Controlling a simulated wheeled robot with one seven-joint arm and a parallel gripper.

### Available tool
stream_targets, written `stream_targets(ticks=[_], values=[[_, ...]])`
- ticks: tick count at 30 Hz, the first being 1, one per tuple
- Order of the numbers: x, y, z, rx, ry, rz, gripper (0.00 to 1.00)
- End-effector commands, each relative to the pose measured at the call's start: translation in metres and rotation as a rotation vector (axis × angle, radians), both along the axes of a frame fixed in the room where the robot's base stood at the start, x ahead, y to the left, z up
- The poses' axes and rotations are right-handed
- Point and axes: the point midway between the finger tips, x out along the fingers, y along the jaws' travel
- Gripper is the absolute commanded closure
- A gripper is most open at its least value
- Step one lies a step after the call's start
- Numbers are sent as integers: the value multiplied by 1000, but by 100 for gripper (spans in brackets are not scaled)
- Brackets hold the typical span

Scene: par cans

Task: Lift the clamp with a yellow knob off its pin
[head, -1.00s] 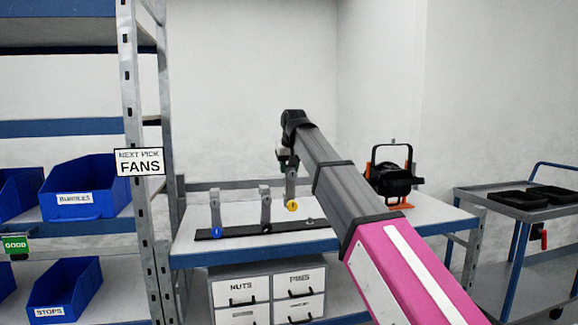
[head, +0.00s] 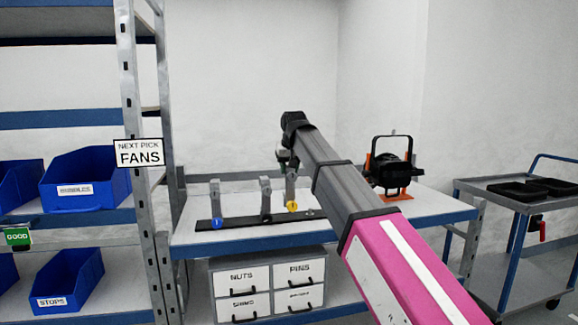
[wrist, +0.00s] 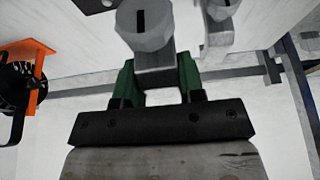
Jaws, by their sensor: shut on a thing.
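The clamp with the yellow knob (head: 292,206) is in my gripper (head: 287,160), its grey body hanging upright over the right part of a black bar. In the head view its lower end shows just above the bar; I cannot tell whether it touches a pin. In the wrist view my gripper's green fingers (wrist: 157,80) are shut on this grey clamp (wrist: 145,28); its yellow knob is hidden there. A blue-knobbed clamp (head: 215,200) and a dark-knobbed clamp (head: 265,195) stand upright on the bar (head: 240,221) to the left.
The bar lies on a workbench (head: 400,217) over labelled drawers (head: 243,278). A small grey piece (head: 310,213) sits at the bar's right end. A black lamp on an orange base (head: 390,172) stands at right. Shelving with blue bins (head: 85,180) is left; a trolley (head: 500,200) is right.

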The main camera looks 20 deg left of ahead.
Motion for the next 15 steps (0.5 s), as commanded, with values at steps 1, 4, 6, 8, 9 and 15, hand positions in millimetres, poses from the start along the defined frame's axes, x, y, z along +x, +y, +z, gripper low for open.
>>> stream_targets(ticks=[1,4,6,8,9,15], values=[[0,0,-2,0,0,0,100],[0,0,-5,1,-1,0,100],[0,0,-7,1,-1,0,100],[0,0,-9,1,-1,0,100],[0,0,-11,1,-1,0,100],[0,0,-17,1,-1,0,100]])
